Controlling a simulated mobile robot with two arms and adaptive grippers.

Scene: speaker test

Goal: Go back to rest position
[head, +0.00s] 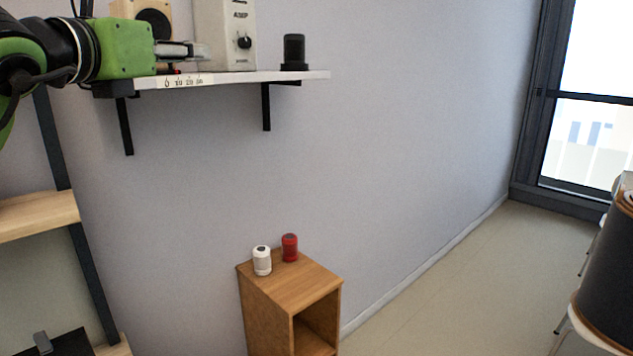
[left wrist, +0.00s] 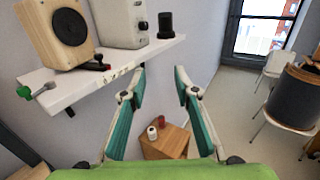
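My left arm comes in from the upper left of the head view. Its left gripper (head: 200,52) is at the height of the white wall shelf (head: 225,77), seen side-on in front of the things on it. In the left wrist view the left gripper (left wrist: 160,74) has its two fingers well apart, with nothing between them. My right gripper is in neither view.
The shelf bears a wooden speaker (head: 154,22), a whitish box with a knob (head: 225,35) and a black cylinder (head: 294,52). Below, a wooden cabinet (head: 305,278) carries a white can (head: 262,261) and a red can (head: 290,247). A dark drum (head: 608,285) stands right. Mid-floor is clear.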

